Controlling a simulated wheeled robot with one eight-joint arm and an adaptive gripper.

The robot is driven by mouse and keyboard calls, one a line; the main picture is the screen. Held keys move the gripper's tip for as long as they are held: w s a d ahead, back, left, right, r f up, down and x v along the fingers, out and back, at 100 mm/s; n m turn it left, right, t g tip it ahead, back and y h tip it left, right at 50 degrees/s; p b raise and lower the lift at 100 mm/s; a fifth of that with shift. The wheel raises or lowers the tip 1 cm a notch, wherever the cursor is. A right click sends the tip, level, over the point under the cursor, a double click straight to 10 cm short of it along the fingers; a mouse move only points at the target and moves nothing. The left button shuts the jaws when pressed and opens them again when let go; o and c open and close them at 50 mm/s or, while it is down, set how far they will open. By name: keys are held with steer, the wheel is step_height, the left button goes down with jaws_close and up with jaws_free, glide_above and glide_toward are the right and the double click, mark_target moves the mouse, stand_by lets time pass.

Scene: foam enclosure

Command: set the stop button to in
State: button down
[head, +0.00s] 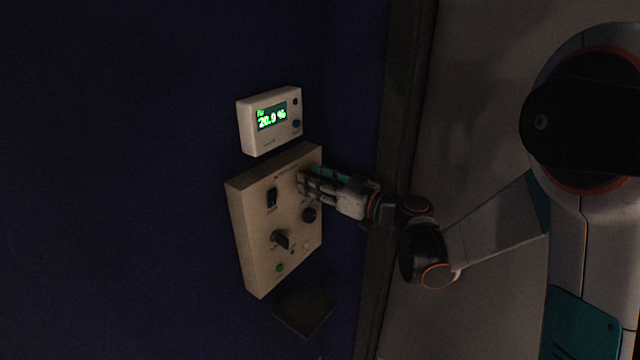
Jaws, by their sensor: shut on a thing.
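A beige control panel (253,235) is mounted on the dark blue wall. My gripper (303,184) reaches in from the right, with its fingertips at the panel's upper right part. It is shut on a small control there, which I take to be the stop button. The fingers hide almost all of that control, so I cannot tell whether it is in or out.
The panel also bears a black rocker switch (271,197), a round black knob (309,214), a dark selector (280,238) and a green button (279,268). A lit display box (252,131) hangs above. A dark plate (304,311) lies below.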

steer(key=c, duration=1.1)
jaws_free()
steer(key=shift+a, duration=0.1)
steer(key=v, duration=1.2)
